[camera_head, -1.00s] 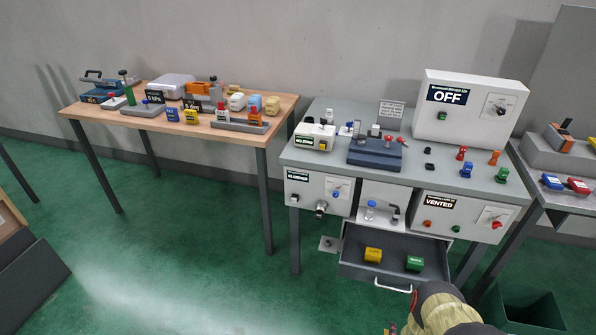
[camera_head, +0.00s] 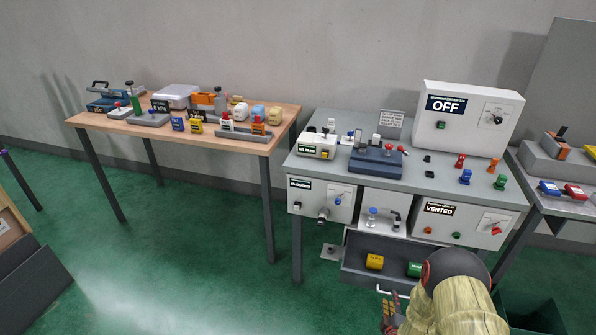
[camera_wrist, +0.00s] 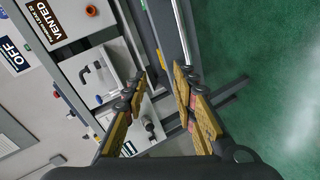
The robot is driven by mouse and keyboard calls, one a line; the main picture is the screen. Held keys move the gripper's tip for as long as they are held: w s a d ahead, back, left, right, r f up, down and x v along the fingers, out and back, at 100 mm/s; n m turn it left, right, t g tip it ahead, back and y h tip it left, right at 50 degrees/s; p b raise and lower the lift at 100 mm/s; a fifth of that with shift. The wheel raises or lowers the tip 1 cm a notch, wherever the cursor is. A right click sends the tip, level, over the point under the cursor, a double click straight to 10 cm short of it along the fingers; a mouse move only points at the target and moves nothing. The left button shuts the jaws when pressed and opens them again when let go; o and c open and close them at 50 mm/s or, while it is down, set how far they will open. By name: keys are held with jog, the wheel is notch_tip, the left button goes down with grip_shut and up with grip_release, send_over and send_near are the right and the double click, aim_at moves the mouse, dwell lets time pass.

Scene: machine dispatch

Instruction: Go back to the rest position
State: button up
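My gripper (camera_head: 390,318) is at the lower right of the head view, in front of the open drawer (camera_head: 352,270). In the wrist view my gripper (camera_wrist: 165,95) shows two yellow-padded fingers spread apart with nothing between them. The gripper is open and empty. My forearm hides part of the drawer's right side and part of the green block (camera_head: 413,269). The yellow block (camera_head: 374,262) lies in the drawer, in full view.
The grey workbench (camera_head: 420,180) carries a white box reading OFF (camera_head: 465,118) and several small knobs. Below it is a panel reading VENTED (camera_head: 465,222). A wooden table (camera_head: 245,146) with devices stands at left. The green floor (camera_head: 190,260) in front is clear.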

jog(key=w+a+r+m+g+y, duration=0.1)
jog(key=w+r+m, duration=0.15)
jog(key=r, duration=0.65)
jog(key=w+a+r+m+g, duration=0.15)
jog(key=w+r, duration=0.25)
jog(key=r, duration=0.4)
jog(key=s+a+r+m+y, duration=0.1)
jog(key=s+a+r, duration=0.1)
jog(key=r, duration=0.4)
jog(key=s+a+r+m, duration=0.1)
jog(key=s+a+r, duration=0.15)
jog(key=r, duration=0.35)
jog(key=s+a+r+m+g, duration=0.2)
jog(key=s+r, duration=0.4)
jog(key=s, duration=0.2)
jog(key=s+a+r+m+g, duration=0.1)
jog(key=s+a+r, duration=0.2)
jog(key=s+r, duration=0.35)
jog(key=s+a+r+m+g, duration=0.1)
jog(key=s, duration=0.7)
jog(key=s+a+r+m+g+y, duration=0.1)
jog(key=s+r+m, duration=0.1)
jog(key=s, duration=0.7)
